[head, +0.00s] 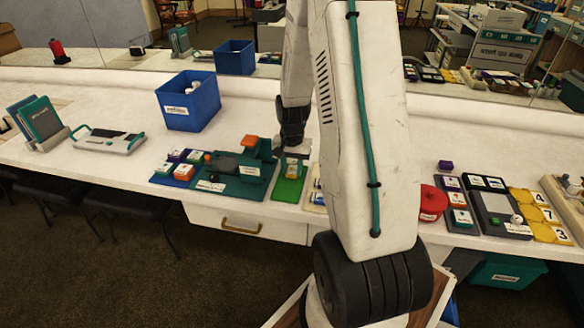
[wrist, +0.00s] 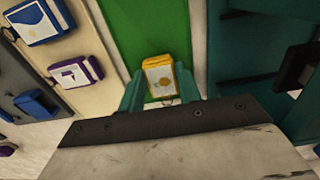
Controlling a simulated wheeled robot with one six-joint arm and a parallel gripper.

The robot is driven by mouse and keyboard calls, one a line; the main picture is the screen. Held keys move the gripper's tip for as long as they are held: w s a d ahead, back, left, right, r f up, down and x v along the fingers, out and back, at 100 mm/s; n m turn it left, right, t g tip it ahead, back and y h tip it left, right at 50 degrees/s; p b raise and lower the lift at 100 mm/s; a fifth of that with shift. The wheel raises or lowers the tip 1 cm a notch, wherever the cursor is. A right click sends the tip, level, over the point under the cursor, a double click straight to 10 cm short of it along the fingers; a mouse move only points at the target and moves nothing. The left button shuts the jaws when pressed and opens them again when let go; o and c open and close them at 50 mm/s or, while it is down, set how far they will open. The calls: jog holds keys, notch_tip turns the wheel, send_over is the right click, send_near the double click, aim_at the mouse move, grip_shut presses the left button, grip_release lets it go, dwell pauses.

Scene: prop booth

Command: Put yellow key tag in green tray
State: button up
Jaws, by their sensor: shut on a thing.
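The yellow key tag (wrist: 160,77) is between the two teal fingers of my gripper (wrist: 161,82), which is shut on it. The tag has a pale label with a round mark, and a small ring shows at its near end. The green tray (wrist: 143,32) lies directly beneath the tag in the wrist view. In the head view the green tray (head: 287,190) is on the white counter, with my gripper (head: 291,160) over its back part and the yellow tag (head: 291,172) just below the fingers. I cannot tell whether the tag touches the tray floor.
A blue bin (head: 190,115) stands behind. My arm hides the counter's middle.

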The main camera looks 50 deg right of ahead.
jog(key=o, duration=1.1)
jog(key=shift+r, duration=0.1)
notch_tip(320, 180, up, 8)
jog(key=shift+f, duration=0.15)
jog(key=s+a+r+n, duration=0.4)
jog(key=s+a+r, duration=0.2)
jog(key=a, duration=0.2)
jog(key=s+a+r+n+t, duration=0.1)
jog(key=s+a+r+n, duration=0.3)
jog(key=s+a+r, duration=0.3)
jog(key=s+a+r+n, duration=0.4)
jog(key=s+a+r, duration=0.2)
jog(key=a, duration=0.5)
jog(key=shift+s+a+r, duration=0.1)
jog(key=shift+s+r, duration=0.25)
jog(key=shift+r, duration=0.15)
